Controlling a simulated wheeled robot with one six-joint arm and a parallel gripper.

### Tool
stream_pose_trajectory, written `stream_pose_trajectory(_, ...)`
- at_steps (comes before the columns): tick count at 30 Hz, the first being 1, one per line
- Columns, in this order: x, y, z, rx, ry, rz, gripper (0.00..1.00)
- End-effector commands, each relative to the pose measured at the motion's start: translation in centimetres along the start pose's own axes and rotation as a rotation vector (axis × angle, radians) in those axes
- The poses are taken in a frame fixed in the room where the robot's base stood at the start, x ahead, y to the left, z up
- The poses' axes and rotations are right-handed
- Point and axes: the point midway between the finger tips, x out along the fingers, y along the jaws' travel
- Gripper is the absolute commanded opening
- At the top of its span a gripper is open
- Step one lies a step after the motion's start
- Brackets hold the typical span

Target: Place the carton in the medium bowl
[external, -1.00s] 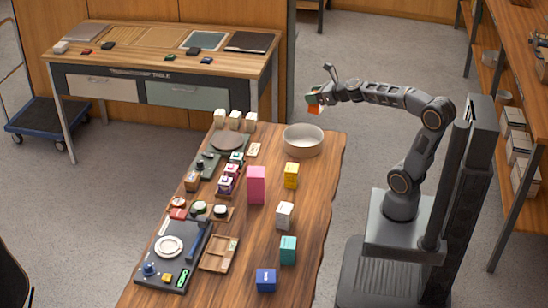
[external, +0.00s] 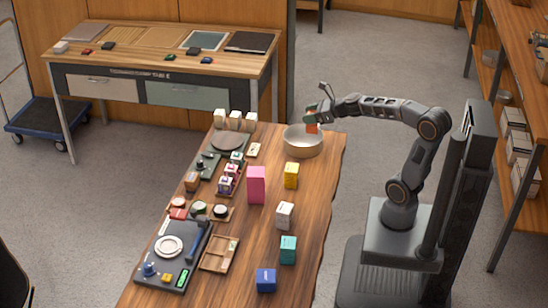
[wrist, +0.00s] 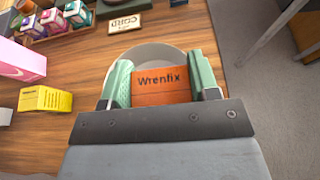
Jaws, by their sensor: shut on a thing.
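The carton is a small orange box printed "Wrenfix"; it shows in the wrist view (wrist: 160,86) between the green fingers and in the external view (external: 312,128). My gripper (external: 312,119) is shut on it and holds it over the round, pale grey bowl (external: 303,146) at the far right end of the wooden table. In the wrist view the bowl's rim (wrist: 150,49) shows behind the carton, and the carton and fingers hide much of its inside. From these views I cannot tell whether the carton touches the bowl.
On the table (external: 250,255) stand a tall pink box (external: 256,185), a yellow box (external: 291,175), a white box (external: 285,215), a teal box (external: 288,249) and a blue box (external: 266,280). Trays and small goods fill its left side.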

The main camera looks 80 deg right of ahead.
Motion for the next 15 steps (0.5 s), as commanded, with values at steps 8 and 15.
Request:
stream_pose_trajectory(8,0.03,-0.01,-0.06,-0.001,-0.001,0.0,0.28)
stream_pose_trajectory(15,0.27,-0.01,-0.64,-0.001,0.0,0.0,0.57)
